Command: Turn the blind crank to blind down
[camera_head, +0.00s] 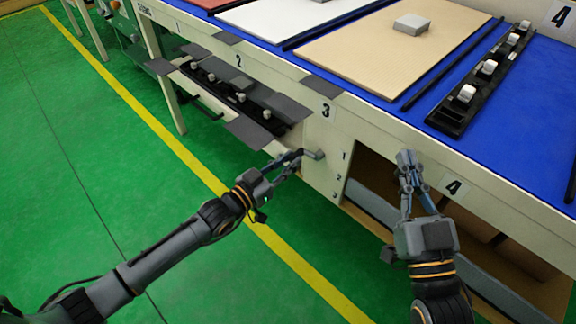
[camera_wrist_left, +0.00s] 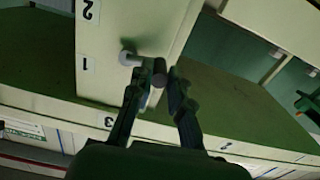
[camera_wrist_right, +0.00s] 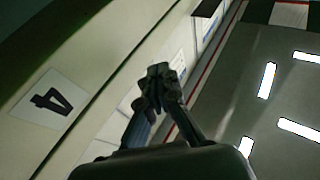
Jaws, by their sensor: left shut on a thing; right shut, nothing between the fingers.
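The grey blind crank (camera_head: 314,154) sticks out from the cream front panel of the bench, beside the small labels 1, 2 and 3. My left gripper (camera_head: 291,157) is shut on its handle. In the left wrist view the round dark end of the crank handle (camera_wrist_left: 159,72) shows between the fingers, with a pale hub (camera_wrist_left: 127,58) on the panel behind. My right gripper (camera_head: 407,160) is shut and empty in front of the bench, near label 4. In the right wrist view its fingertips (camera_wrist_right: 160,80) meet. I cannot tell which part is the blind.
The blue bench top (camera_head: 400,113) carries a beige board (camera_head: 385,50) with a grey block (camera_head: 411,24) and a black rack (camera_head: 476,84) of pale clips. A lower shelf (camera_head: 232,98) holds more clips. An open bay lies right of the crank. Green floor at left is clear.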

